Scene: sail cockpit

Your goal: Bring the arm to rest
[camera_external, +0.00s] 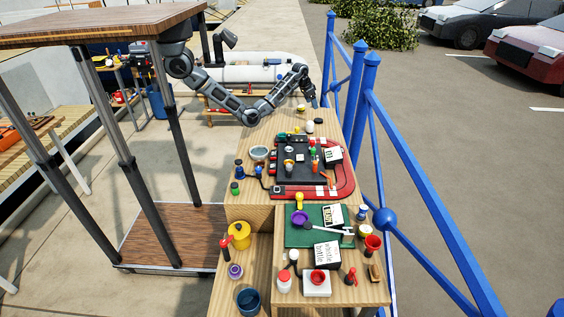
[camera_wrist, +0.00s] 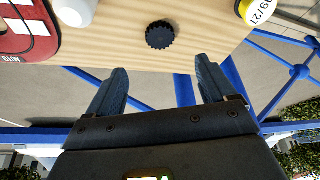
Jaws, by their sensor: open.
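My gripper (camera_external: 312,99) is at the far end of the wooden table in the external view, near the blue railing. My arm reaches there from the left, bent low at the elbow. In the wrist view my gripper (camera_wrist: 163,84) has its two dark fingers wide apart with nothing between them. The fingers point toward the table edge. A black knurled knob (camera_wrist: 160,35) lies on the table just beyond the fingertips, apart from them.
The table (camera_external: 268,128) carries a red and black board (camera_external: 345,180), a green mat (camera_external: 295,238) and many small items. A blue railing (camera_external: 358,90) runs along its right side. A white-and-yellow labelled item (camera_wrist: 257,11) is near the knob.

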